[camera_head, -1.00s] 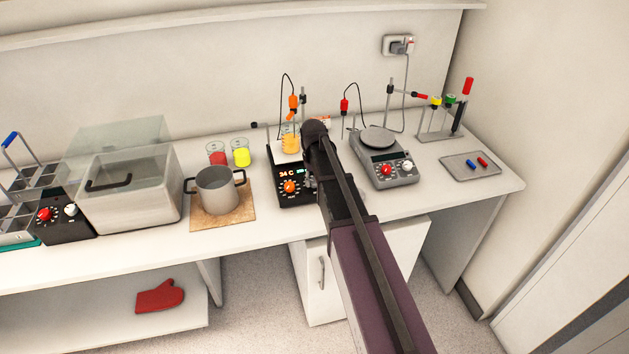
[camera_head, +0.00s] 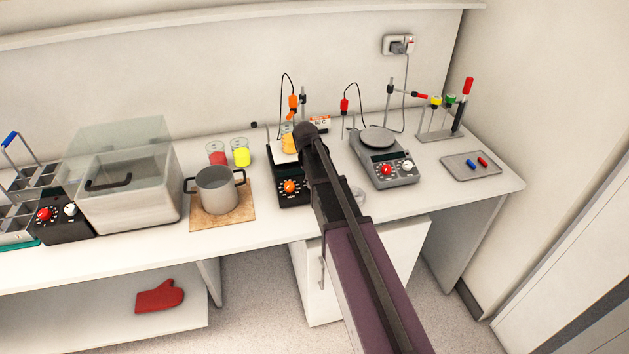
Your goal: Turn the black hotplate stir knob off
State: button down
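The black hotplate (camera_head: 293,201) stands on the bench at the middle of the view, partly covered by my arm. Its orange knob (camera_head: 290,187) shows on the left of the front panel. The right part of the panel, where a second knob could be, is hidden behind my arm. No lit readout shows on the panel. A beaker of orange liquid (camera_head: 288,141) stands on its white top, partly hidden. My gripper's fingers are hidden behind my arm, so I cannot see whether they touch a knob or are open.
A grey hotplate (camera_head: 398,178) with red and white knobs stands close on the right. A grey pot (camera_head: 217,192) on a brown board (camera_head: 207,221) and beakers of red (camera_head: 217,156) and yellow (camera_head: 241,155) liquid are left.

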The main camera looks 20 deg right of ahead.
jog(key=shift+n, duration=0.5)
jog(key=shift+c, duration=1.3)
grip_release()
jog(key=m, duration=0.3)
jog(key=m+y, duration=0.1)
jog(key=m, duration=0.2)
jog(key=shift+y, duration=0.3)
notch_tip(320, 180, up, 14)
jog(key=p, duration=1.4)
jog(key=s+a+f+b, duration=0.2)
jog(key=s+f+b, duration=0.7)
jog(key=s, duration=0.2)
jog(key=s+a+f+b, duration=0.2)
jog(key=s+f+b, duration=0.7)
jog(key=s+f, duration=0.1)
jog(key=shift+s+m+b, duration=0.3)
jog(key=shift+s, duration=0.3)
